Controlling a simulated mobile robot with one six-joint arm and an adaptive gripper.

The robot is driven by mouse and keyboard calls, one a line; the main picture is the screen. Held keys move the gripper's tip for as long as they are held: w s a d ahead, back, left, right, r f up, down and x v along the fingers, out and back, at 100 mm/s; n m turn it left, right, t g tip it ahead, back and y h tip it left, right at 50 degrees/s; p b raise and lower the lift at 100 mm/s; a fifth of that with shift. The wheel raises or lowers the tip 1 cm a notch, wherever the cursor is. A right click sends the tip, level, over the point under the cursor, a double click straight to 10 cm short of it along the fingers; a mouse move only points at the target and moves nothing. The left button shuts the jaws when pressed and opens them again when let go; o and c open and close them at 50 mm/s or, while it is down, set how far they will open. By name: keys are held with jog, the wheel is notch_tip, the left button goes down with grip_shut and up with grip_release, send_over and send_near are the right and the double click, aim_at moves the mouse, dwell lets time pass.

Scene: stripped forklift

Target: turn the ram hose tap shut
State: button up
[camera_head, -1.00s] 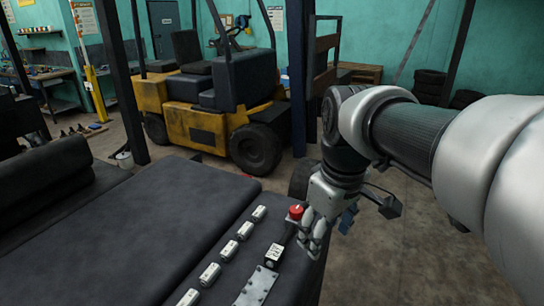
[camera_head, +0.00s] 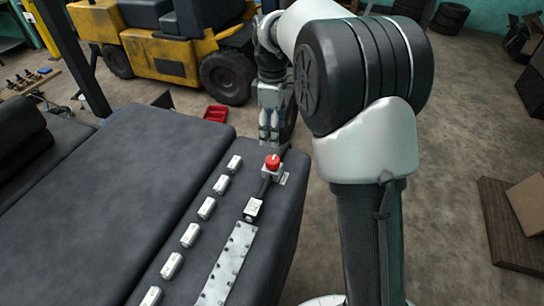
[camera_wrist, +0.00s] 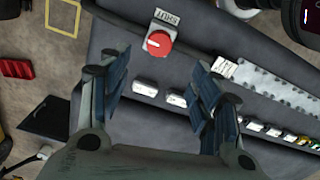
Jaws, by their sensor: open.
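The ram hose tap is a red round knob (camera_head: 272,162) on a small grey body near the far end of the dark padded bench. In the wrist view the red knob (camera_wrist: 158,43) has a pale mark on its face and a white label reading "SHUT" beside it. My gripper (camera_head: 268,138) hangs just beyond the knob in the head view, apart from it. In the wrist view my gripper (camera_wrist: 162,98) is open and empty, its two blue-padded fingers spread wide. The knob lies above the gap between them, outside the fingers.
A row of small white labelled blocks (camera_head: 207,208) runs along the dark bench (camera_head: 120,190). A grey perforated plate (camera_head: 228,262) and a white tag (camera_head: 253,208) lie in line with the tap. A red crate (camera_head: 215,113) and a yellow forklift (camera_head: 165,50) stand on the floor beyond.

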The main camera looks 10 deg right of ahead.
aim_at(272, 159)
notch_tip(272, 159, down, 11)
jog(key=shift+f+b, duration=0.2)
jog(key=shift+b, duration=0.35)
jog(key=shift+c, duration=0.3)
jog(key=c, duration=1)
